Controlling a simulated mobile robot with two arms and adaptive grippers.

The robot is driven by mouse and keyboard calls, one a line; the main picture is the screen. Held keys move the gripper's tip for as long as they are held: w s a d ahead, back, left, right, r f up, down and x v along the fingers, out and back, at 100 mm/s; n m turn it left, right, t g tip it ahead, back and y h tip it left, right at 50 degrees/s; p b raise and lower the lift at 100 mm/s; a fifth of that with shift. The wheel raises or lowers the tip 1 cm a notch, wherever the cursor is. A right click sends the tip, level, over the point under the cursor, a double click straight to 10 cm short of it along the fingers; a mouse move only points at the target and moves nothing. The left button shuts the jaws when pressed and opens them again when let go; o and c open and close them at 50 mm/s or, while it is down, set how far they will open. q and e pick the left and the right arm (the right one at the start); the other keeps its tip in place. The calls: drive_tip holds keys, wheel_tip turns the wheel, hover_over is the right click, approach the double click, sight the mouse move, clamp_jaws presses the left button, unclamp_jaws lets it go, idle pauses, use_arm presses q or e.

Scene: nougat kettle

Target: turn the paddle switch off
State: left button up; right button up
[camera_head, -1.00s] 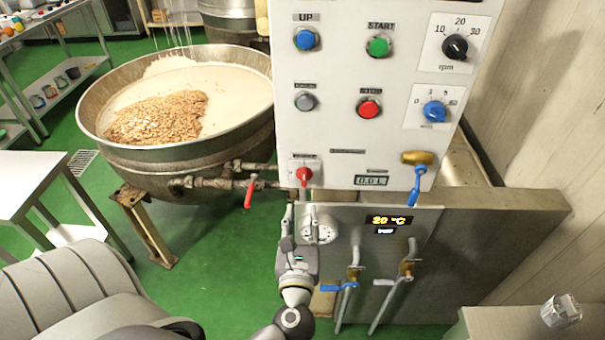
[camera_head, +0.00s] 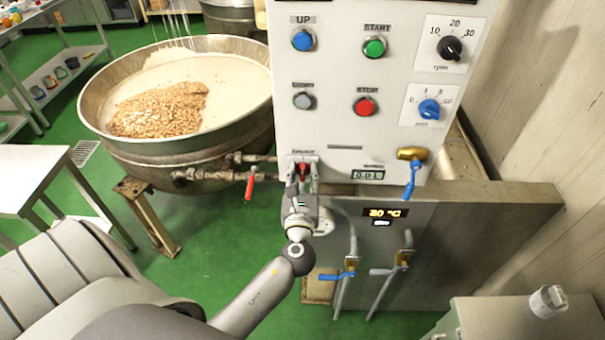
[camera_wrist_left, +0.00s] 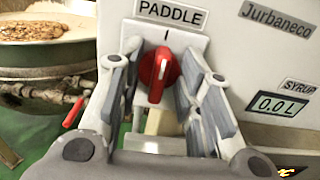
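The paddle switch (camera_wrist_left: 158,72) is a red rotary knob on a white plate under the label PADDLE. In the left wrist view its grip stands close to upright, near the mark at the top of the plate. In the head view the red knob (camera_head: 303,170) sits at the lower left of the white control panel (camera_head: 335,75). My left gripper (camera_wrist_left: 158,85) is open, with one finger on each side of the knob. A gap shows between the fingers and the knob. It also shows in the head view (camera_head: 302,178). My right gripper is not seen.
Above the switch are a grey button (camera_head: 303,101), a red STOP button (camera_head: 365,106) and dials. A blue-handled valve (camera_head: 411,175) juts out at the right. The kettle (camera_head: 180,148) stands to the left, with a red-handled pipe valve (camera_head: 250,187) near the switch.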

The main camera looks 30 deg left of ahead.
use_arm(q)
clamp_jaws()
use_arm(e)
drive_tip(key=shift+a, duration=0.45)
